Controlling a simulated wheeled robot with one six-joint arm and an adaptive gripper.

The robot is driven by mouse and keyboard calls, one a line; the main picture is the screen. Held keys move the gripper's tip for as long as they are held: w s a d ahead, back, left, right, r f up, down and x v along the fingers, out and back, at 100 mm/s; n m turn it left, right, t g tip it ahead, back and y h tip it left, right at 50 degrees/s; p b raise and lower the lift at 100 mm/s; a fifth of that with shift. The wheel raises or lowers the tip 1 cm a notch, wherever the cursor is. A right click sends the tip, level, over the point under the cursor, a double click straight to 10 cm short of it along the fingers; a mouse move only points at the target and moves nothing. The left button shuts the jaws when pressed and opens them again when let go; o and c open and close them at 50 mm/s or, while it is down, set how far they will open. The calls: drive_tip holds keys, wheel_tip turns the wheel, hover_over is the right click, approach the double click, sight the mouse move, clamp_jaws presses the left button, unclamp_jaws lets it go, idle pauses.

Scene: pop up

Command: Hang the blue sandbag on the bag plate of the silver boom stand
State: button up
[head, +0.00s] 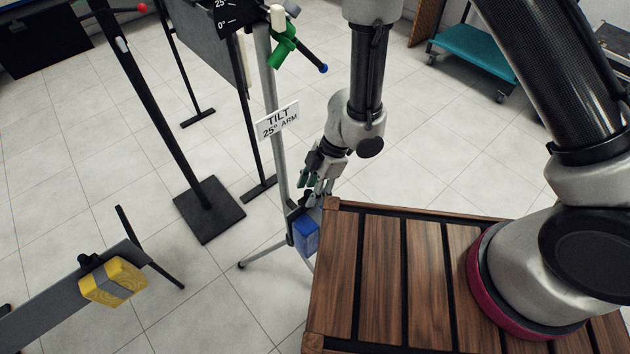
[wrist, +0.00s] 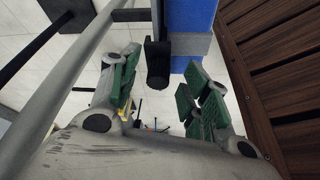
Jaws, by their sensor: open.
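The blue sandbag (head: 306,238) is upright against the pole of the silver boom stand (head: 281,165), beside the table corner. In the wrist view the blue sandbag (wrist: 190,18) shows a grey band, and its black handle (wrist: 158,65) points between my fingers. A dark bracket (wrist: 132,14), which seems to be the bag plate, reaches from the pole toward the bag. I cannot tell how the bag rests on it. My gripper (head: 318,192) is open just above the bag. Its green-padded fingers (wrist: 160,95) are apart on either side of the handle, with no visible grip.
A wooden slatted table (head: 385,270) stands close on the right. A yellow sandbag (head: 113,282) sits on a grey beam at lower left. A green clamp (head: 283,45) and a tilt sign (head: 277,121) are on the pole. A black stand base (head: 209,210) stands left.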

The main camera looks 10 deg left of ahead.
drive_tip(key=v, duration=1.2)
drive_tip(key=w+d+m+t+h, duration=0.3)
drive_tip(key=w+d+m+t, duration=0.1)
drive_tip(key=w+d, duration=0.6)
drive_tip(key=w+d+r+m+t+h, duration=0.1)
drive_tip(key=w+d+r+m+h, duration=0.15)
drive_tip(key=d+r+m, duration=0.8)
drive_tip(key=s+d+r+m+t+y, duration=0.1)
drive_tip(key=s+d+r+m, duration=0.8)
drive_tip(key=s+d+r, duration=1)
wheel_tip(320, 180, up, 2)
drive_tip(key=shift+d+r+m+t+y, duration=0.15)
drive_tip(key=shift+d+m+t+y, duration=0.2)
drive_tip(key=shift+d+t+y, duration=0.15)
